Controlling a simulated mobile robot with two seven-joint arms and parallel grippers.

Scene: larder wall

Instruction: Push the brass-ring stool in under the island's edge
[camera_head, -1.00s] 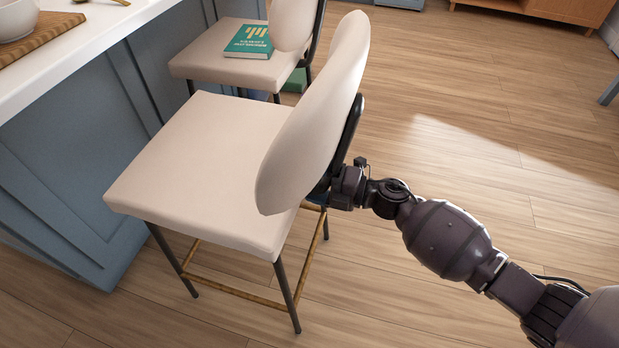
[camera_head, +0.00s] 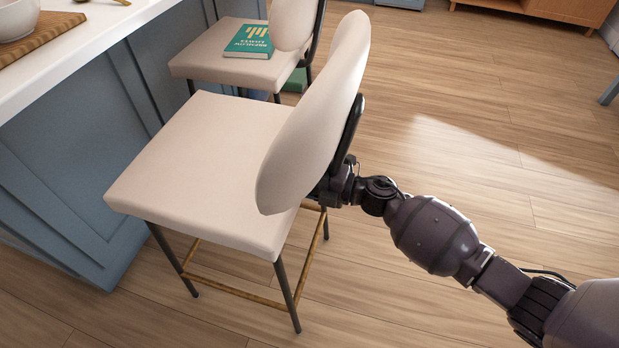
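The brass-ring stool (camera_head: 205,165) stands upright in the foreground, with a cream seat, a rounded cream backrest, dark legs and a brass foot ring (camera_head: 235,293). Its seat faces the blue island (camera_head: 70,190) with the white top (camera_head: 75,45), and its near seat corner shows outside the island's edge. My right arm comes in from the lower right and ends behind the backrest at its dark support. The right gripper's fingers are hidden there, so I cannot tell whether they touch or grip it. My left gripper is not in view.
A second cream stool (camera_head: 200,62) stands beyond, with a green book (camera_head: 249,42) on its seat. A wooden board (camera_head: 40,35) with a bowl lies on the island top. The wood floor (camera_head: 450,150) to the right is open. A wooden cabinet (camera_head: 560,8) stands at the back.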

